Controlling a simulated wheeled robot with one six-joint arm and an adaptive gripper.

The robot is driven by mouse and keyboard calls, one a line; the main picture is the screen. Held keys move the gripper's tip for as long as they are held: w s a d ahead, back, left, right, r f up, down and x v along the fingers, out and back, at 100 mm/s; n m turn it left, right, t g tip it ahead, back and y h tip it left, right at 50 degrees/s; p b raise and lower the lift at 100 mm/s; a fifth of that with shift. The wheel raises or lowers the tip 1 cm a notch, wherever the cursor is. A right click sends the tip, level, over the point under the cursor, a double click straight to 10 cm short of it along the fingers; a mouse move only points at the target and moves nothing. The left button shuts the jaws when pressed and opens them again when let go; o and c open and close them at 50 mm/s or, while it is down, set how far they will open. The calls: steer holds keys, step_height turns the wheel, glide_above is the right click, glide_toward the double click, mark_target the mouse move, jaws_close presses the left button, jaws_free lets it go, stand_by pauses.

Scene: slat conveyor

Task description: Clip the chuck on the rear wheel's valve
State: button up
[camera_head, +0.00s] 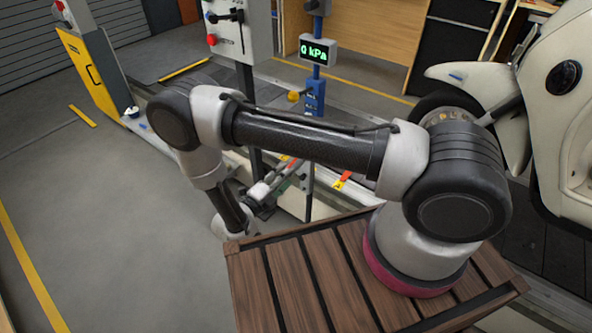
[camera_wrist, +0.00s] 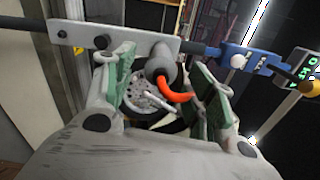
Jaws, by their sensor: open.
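My gripper (camera_wrist: 166,84) is open, with green-padded fingers either side of a dark grey rounded fitting (camera_wrist: 160,62) that looks like the chuck. A curved orange piece (camera_wrist: 177,93) comes out of it, and it sits against a light grey bracket plate (camera_wrist: 118,38). I cannot tell whether the fingers touch it. In the head view my gripper is small, low by the posts and partly hidden by my arm. A dark-tyred wheel (camera_head: 432,101) of a cream scooter (camera_head: 473,70) shows partly behind my arm. I cannot make out its valve.
A gauge display (camera_head: 317,50) reads 0 kPa above a blue post fitting (camera_head: 315,97). A grey control box (camera_head: 226,28) with a red button stands left of it. A yellow cabinet (camera_head: 88,72) stands at the left. The grey floor (camera_head: 110,220) at left is clear.

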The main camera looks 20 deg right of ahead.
steer(key=shift+n, duration=0.8)
steer(key=shift+d, duration=0.1)
steer(key=x, duration=0.8)
steer(key=shift+w+d, duration=0.1)
steer(key=shift+w, duration=0.05)
steer(key=shift+w+d+r, duration=0.1)
steer(key=shift+d+r, duration=0.1)
stand_by(0.4)
jaws_close()
steer(key=shift+a, duration=0.3)
steer(key=shift+v, duration=2.75)
